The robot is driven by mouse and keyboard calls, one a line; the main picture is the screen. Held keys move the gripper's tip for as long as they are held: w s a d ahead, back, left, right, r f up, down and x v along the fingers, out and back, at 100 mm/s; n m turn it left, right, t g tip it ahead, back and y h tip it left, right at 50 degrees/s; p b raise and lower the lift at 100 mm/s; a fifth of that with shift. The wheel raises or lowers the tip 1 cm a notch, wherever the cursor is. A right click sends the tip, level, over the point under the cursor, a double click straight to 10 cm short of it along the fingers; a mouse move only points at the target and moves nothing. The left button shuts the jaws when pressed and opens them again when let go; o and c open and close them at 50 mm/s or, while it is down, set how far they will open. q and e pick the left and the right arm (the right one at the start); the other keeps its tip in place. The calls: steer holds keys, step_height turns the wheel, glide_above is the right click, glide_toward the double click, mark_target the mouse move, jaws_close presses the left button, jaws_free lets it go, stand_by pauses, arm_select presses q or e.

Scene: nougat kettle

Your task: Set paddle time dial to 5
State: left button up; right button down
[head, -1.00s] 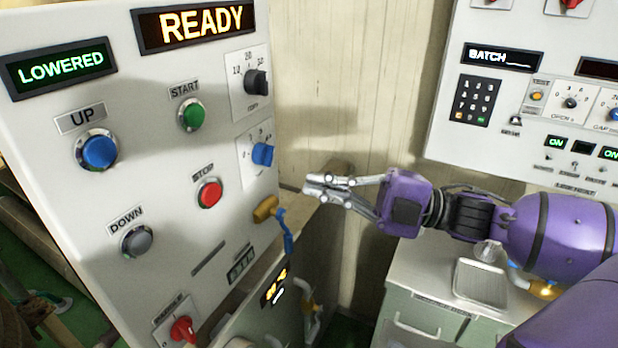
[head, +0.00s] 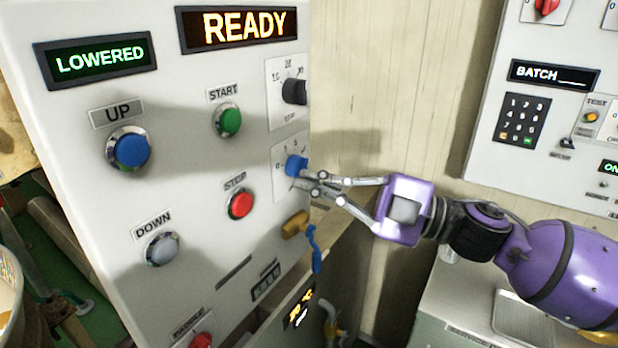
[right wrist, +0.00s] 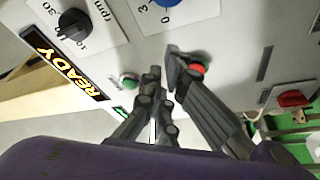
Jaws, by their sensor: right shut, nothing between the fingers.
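The blue dial knob (head: 297,165) sits on a white scale plate on the tall panel, below a black dial. It is likely the paddle time dial, but its name is not readable. Its knob also shows at the top edge of the right wrist view (right wrist: 172,3), near a 0 and a 3. My right gripper (head: 306,184) is shut and empty, its fingertips just below and beside the blue knob in the head view. Whether they touch it is unclear. In the right wrist view the fingers (right wrist: 163,64) lie before the panel. My left gripper is out of view.
The black rpm dial (head: 294,92) is above the blue knob. The green START button (head: 227,120) and red STOP button (head: 240,204) are left. An orange handle (head: 294,225) with a blue strap juts out below. A second panel (head: 478,150) stands at right.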

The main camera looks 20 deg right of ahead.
mark_target(299, 167)
steer(key=w, duration=0.1)
steer(key=w+f, duration=0.1)
steer(key=w, duration=0.1)
steer(key=shift+w+d+f, duration=0.1)
steer(key=shift+w+f, duration=0.15)
steer(key=shift+w, duration=0.15)
steer(key=shift+w+d+f+n+g+p, duration=0.25)
steer(key=shift+f+n+p, duration=0.25)
steer(key=shift+n, duration=0.5)
steer(key=shift+s, duration=0.1)
